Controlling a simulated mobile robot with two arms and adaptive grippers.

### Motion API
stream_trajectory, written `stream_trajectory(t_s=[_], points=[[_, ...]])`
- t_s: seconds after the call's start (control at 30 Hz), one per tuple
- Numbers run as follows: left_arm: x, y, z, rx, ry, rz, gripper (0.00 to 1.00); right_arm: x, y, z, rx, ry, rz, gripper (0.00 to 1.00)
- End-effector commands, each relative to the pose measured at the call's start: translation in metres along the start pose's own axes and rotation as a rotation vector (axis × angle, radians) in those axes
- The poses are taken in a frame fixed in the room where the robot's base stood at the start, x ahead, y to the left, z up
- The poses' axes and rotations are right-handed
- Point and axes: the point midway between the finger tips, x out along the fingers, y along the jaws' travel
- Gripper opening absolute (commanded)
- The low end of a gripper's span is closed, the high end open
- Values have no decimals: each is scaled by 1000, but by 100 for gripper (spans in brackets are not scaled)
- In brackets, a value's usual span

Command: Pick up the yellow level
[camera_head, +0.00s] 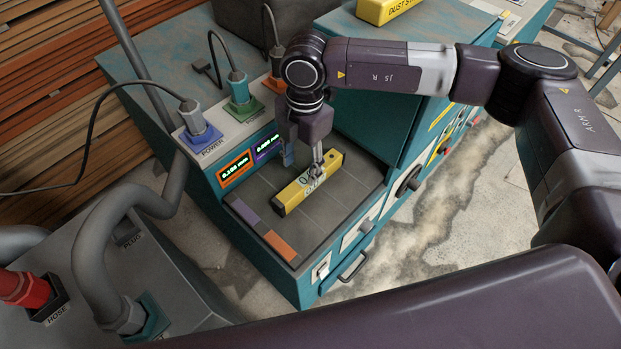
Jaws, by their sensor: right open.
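The yellow level (291,196) is a short bar with dark lettering. It lies on the dark grey tiled top of the teal machine, slanting from lower left to upper right. My right gripper (303,170) points down from above at the level, near its middle and right part. Its jaws are open. One finger shows in front of the level and hides part of it; the other is at its back side. I cannot tell whether either finger touches it. My left gripper is not in view.
The teal machine (262,254) has small lit displays (235,168) behind the level and a raised teal housing (372,122) to the right. Cabled plugs (194,116) stand at the back left. A purple tile (245,212) and an orange tile (281,245) lie near the front left edge.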

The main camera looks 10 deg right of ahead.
Motion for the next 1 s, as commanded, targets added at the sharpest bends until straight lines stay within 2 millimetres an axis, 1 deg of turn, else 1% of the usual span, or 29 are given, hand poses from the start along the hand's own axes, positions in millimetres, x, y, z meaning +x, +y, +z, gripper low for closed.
stream_trajectory(t_s=[0.03,0.13,0.33,0.43,0.57,0.6,0.7,0.8,0.97,1.0], points=[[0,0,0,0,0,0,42,-3,-2,12,20,-35,-10,45],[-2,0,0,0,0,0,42,0,-5,23,39,-66,-23,45],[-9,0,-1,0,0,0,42,20,-6,24,38,-65,-24,45],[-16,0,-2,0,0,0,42,31,-6,26,38,-64,-25,45],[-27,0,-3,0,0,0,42,51,-7,30,38,-64,-25,45],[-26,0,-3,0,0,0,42,58,-7,29,37,-62,-24,45],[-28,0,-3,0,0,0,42,68,-6,30,36,-62,-22,45],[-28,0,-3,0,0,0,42,72,-6,31,36,-63,-20,45],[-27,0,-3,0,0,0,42,73,-6,31,36,-62,-20,45],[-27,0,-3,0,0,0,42,73,-6,31,36,-62,-20,43]])
